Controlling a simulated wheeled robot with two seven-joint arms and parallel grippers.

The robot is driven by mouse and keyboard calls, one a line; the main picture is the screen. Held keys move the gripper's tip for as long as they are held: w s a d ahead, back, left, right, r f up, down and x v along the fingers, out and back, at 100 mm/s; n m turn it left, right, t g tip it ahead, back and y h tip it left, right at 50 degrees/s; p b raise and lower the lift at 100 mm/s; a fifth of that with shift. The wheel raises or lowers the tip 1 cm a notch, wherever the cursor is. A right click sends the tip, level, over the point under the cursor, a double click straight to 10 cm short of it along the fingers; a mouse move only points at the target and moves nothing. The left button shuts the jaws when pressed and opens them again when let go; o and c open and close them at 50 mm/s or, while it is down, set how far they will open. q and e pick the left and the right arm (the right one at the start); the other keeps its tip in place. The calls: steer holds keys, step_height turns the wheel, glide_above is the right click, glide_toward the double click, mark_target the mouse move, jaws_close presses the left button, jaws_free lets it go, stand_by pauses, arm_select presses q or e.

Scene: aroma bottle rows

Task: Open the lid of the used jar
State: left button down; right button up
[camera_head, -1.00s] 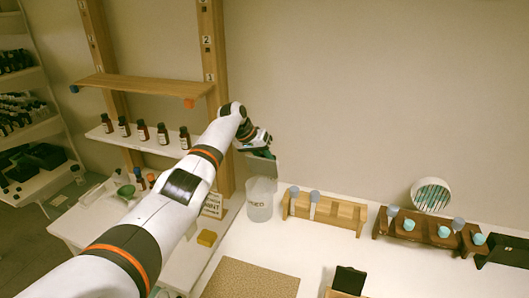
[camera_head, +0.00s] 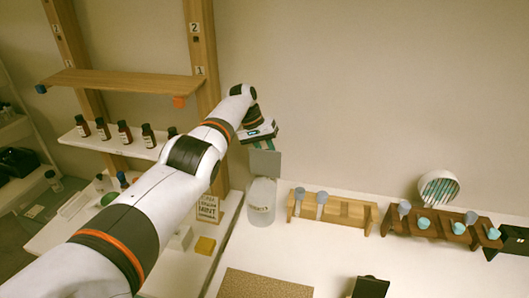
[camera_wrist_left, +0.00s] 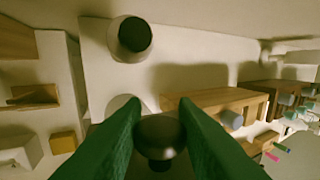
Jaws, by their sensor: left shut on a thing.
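The used jar (camera_head: 261,204), a translucent cylinder with dark lettering, stands upright on the white table left of the light wooden rack. A flat grey plate, apparently its lid (camera_head: 265,163), stands raised above the rim, just below my left gripper (camera_head: 264,140). In the left wrist view, the green fingers of my left gripper (camera_wrist_left: 160,130) are shut on a dark round knob (camera_wrist_left: 160,137). The fingers hide much of what lies beneath. A pale cylinder with a dark opening (camera_wrist_left: 132,38) shows near the top there; I cannot tell whether it is the jar. My right gripper is not in view.
The light wooden rack (camera_head: 352,212) holds grey-topped items right of the jar. A dark wooden rack (camera_head: 393,222) stands farther right. A yellow block (camera_head: 205,246) and a sign (camera_head: 208,209) are to the left. A wall shelf with brown bottles (camera_head: 124,132) is behind my arm.

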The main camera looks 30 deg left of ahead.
arm_select(q)
steer(key=c, duration=1.2)
jaws_free()
steer(key=shift+r, duration=0.1)
steer(key=b+v, duration=0.1)
steer(key=v, duration=1)
steer(key=shift+r, duration=0.35)
steer(key=shift+s+a+f, duration=0.1)
steer(key=shift+a, duration=0.05)
